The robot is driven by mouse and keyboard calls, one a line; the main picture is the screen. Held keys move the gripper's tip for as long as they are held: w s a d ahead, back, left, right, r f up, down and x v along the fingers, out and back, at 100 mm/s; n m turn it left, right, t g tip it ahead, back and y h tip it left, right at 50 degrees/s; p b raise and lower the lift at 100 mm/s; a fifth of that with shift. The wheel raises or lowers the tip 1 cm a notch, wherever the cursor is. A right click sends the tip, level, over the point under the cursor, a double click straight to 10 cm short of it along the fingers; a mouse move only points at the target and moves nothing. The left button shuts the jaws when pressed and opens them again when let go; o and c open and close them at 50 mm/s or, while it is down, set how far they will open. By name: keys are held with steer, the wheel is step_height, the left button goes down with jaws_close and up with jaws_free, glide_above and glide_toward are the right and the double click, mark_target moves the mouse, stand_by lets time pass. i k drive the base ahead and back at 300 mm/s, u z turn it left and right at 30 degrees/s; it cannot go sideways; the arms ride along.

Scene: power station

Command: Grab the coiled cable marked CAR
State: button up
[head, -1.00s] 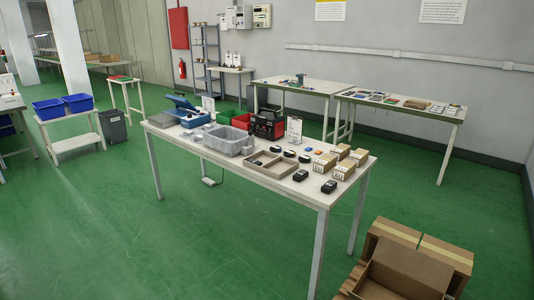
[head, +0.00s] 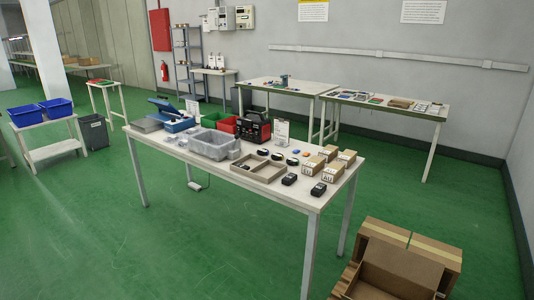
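In the head view, a long white table (head: 225,178) stands in the middle of the room. Several small dark rounded items (head: 277,156) lie on it, right of the middle; they may be coiled cables, but they are too small to tell. I cannot read a CAR mark on anything. Two black items (head: 319,189) lie near the table's front right corner. My gripper does not show in the view.
The table also holds a grey bin (head: 213,144), a divided tray (head: 262,169), a black and red machine (head: 253,127) and small cardboard boxes (head: 312,164). Large open cartons (head: 400,265) stand on the floor at the lower right. Green floor is clear at the front left.

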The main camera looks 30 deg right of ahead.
mark_target(260, 152)
steer(key=i, duration=0.85)
steer(key=u, duration=0.05)
